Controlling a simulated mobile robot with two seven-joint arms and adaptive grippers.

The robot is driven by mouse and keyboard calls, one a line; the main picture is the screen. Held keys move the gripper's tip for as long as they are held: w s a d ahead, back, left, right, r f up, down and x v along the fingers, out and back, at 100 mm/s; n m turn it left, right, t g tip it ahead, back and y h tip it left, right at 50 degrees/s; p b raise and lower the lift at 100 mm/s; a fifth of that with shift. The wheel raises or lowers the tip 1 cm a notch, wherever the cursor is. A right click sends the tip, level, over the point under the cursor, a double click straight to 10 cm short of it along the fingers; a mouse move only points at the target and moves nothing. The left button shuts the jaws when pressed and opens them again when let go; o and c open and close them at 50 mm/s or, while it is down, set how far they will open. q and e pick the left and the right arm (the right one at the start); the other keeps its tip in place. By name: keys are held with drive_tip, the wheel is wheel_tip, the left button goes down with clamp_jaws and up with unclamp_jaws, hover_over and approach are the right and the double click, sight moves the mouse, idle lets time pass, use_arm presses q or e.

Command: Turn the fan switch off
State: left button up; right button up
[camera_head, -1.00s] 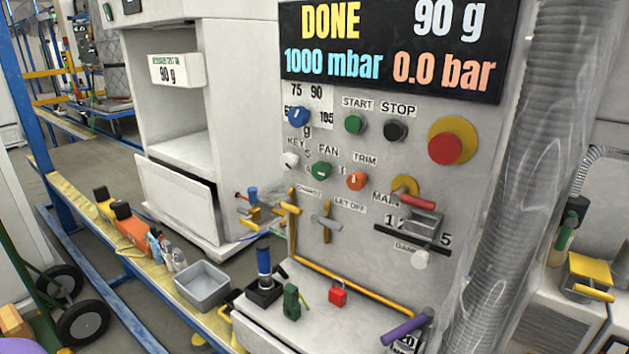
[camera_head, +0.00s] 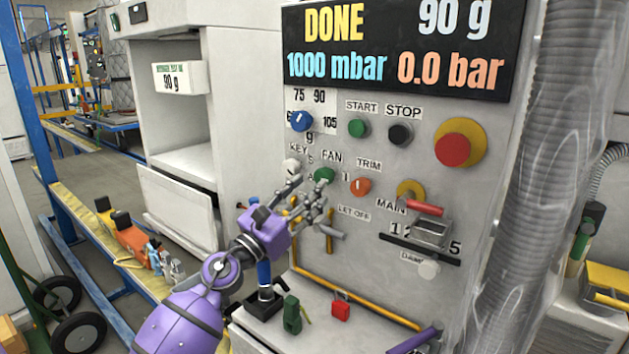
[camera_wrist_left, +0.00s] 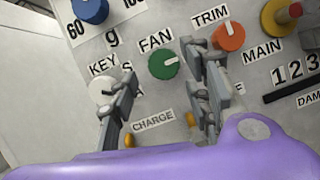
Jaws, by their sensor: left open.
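The fan switch is a green round knob (camera_head: 324,175) under the FAN label on the grey panel. It also shows in the left wrist view (camera_wrist_left: 163,64), with a pale pointer mark on its face pointing to the right. My left gripper (camera_head: 310,192) is in front of the panel at the fan knob, open and empty. In the left wrist view its fingers (camera_wrist_left: 160,82) are spread, one over the lower left near the key knob, the other right of the fan knob. I cannot tell whether a finger touches it.
The white key knob (camera_head: 291,165) and orange trim knob (camera_head: 360,187) flank the fan knob closely. Yellow and grey valve handles sit just below. A red emergency button (camera_head: 452,150) and a red-handled main valve (camera_head: 425,208) are further right. A red padlock (camera_head: 340,305) lies on the ledge.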

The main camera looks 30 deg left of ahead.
sight(318, 179)
use_arm(q)
drive_tip(key=x, duration=0.2)
drive_tip(key=shift+w+r, duration=0.15)
drive_tip(key=shift+w, duration=0.1)
drive_tip(key=shift+w+d+r+p, duration=0.1)
drive_tip(key=shift+w+p, duration=0.2)
drive_tip(key=shift+w, duration=0.15)
drive_tip(key=shift+c, duration=0.3)
